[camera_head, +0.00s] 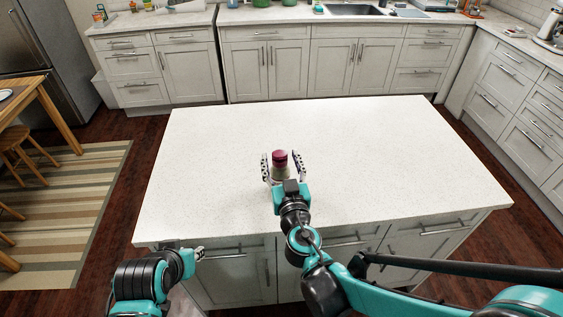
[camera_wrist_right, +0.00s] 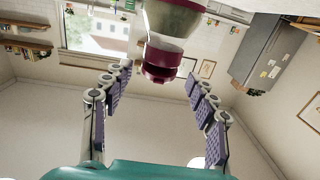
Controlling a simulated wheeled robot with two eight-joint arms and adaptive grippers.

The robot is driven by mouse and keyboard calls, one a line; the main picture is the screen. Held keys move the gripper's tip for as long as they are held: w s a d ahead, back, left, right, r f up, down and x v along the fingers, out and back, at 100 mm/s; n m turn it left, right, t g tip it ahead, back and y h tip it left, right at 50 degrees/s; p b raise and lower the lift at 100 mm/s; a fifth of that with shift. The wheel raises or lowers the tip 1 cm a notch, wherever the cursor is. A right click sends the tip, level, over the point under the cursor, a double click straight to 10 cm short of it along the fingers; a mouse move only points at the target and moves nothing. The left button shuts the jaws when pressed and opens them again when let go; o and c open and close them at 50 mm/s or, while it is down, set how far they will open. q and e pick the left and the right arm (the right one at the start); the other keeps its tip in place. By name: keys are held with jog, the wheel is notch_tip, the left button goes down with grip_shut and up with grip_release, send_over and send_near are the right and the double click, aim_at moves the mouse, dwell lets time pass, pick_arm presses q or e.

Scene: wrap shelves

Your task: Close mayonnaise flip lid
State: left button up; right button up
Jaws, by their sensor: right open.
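The mayonnaise bottle has a dark red lid (camera_head: 280,157) and stands on the white island top. In the right wrist view, its pale body (camera_wrist_right: 172,22) is at the top, with the red lid below it. A gap shows between the lid's two red parts, but I cannot tell clearly how far the flip part is open. My right gripper (camera_head: 282,167) is open, with one finger on each side of the bottle in the head view. No clear contact shows. My left gripper (camera_head: 197,253) is low at the island's front left edge; its fingers are too small to read.
The island top (camera_head: 350,140) is otherwise bare, with free room all around the bottle. Cabinets and a counter with a sink (camera_head: 352,9) stand behind, beyond a floor gap. A wooden table (camera_head: 45,105) and a fridge are at the left.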

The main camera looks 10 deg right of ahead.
jog(key=s, duration=1.2)
jog(key=shift+d+r, duration=0.15)
jog(key=shift+d, duration=0.25)
